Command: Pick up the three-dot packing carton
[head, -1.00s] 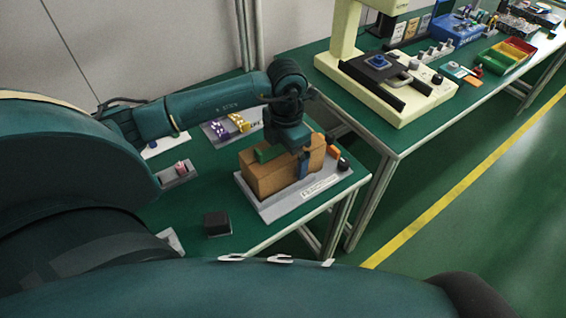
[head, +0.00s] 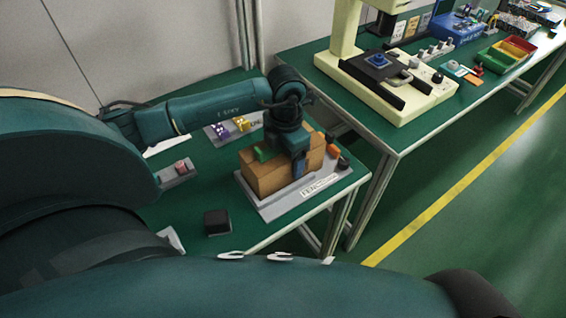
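A brown packing carton (head: 264,180) sits on a grey, labelled base plate (head: 281,208) near the right end of the green table. No dots can be made out on it at this size. My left gripper (head: 281,159) points down at the carton from above. Its blue finger is in front of the carton's near long face, and a green part shows over the top toward the left. The fingers stand apart with the carton between them. Whether they press on it cannot be told. My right gripper is not in view.
Small orange and black items (head: 334,151) lie at the plate's right end. Purple and yellow parts (head: 241,124) lie behind the arm. A second table with a cream machine (head: 395,100) stands to the right.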

